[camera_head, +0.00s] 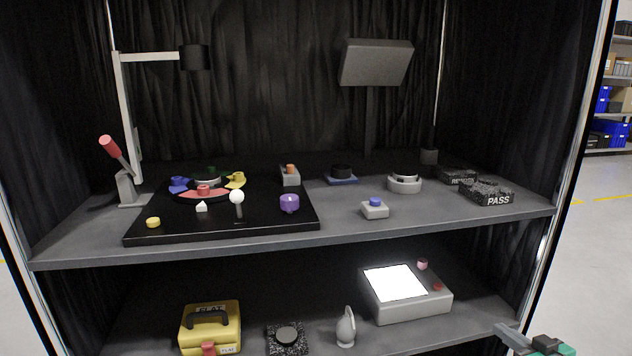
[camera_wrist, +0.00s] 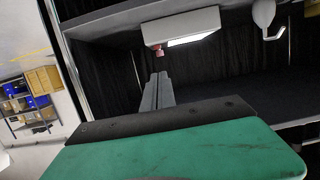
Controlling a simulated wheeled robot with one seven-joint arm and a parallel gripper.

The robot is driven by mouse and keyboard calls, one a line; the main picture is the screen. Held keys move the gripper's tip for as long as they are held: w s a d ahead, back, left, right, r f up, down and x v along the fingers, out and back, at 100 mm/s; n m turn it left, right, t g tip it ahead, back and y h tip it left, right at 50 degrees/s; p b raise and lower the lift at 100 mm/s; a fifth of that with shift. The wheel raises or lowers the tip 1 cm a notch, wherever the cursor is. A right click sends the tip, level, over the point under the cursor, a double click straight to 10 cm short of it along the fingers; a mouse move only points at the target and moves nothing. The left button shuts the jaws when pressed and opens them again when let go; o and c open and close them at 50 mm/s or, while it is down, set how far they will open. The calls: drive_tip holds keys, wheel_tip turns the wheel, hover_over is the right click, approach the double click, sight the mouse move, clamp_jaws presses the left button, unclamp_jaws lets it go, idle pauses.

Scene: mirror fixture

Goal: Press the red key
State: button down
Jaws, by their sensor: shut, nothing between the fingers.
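A red wedge-shaped key (camera_head: 204,192) with a raised red knob lies at the front of a round cluster on the black board, beside blue, yellow and dark green pieces. A grey box with a lit white screen (camera_head: 395,281) sits on the lower shelf; it has a small red button (camera_head: 438,287) and a pinkish knob (camera_head: 422,264). I cannot tell which red part is the named key. My gripper (camera_head: 507,333) is shut and empty at the lower right, in front of the lower shelf, right of the lit box. In the wrist view its fingers (camera_wrist: 158,91) point toward the box (camera_wrist: 181,28), apart from it.
The upper shelf (camera_head: 340,225) has a front edge above the lit box. A yellow case (camera_head: 210,327) and white rounded object (camera_head: 346,327) stand on the lower shelf.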

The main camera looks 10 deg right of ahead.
drive_tip(key=w+a+r+n+g+y+p, duration=0.1)
drive_tip(key=w+a+r+g+p, duration=0.15)
drive_tip(key=a+r+p, duration=0.45)
drive_tip(key=w+a+r+g+p, duration=0.1)
drive_tip(key=a+r+g+p, duration=0.25)
drive_tip(key=a, duration=0.55)
drive_tip(key=w+a+r+n+g+y+p, duration=0.1)
drive_tip(key=w+a+r+g+p, duration=0.1)
drive_tip(key=a+r+p, duration=0.35)
drive_tip(key=s+a+r+m+g+h+p, duration=0.2)
drive_tip(key=s+a+r+g+p, duration=0.1)
drive_tip(key=s+a+r+p, duration=0.9)
drive_tip(key=shift+s+a+r+g+h+p, duration=0.35)
drive_tip(key=shift+s+a+p, duration=0.5)
drive_tip(key=shift+a+p, duration=0.35)
drive_tip(key=shift+d, duration=0.15)
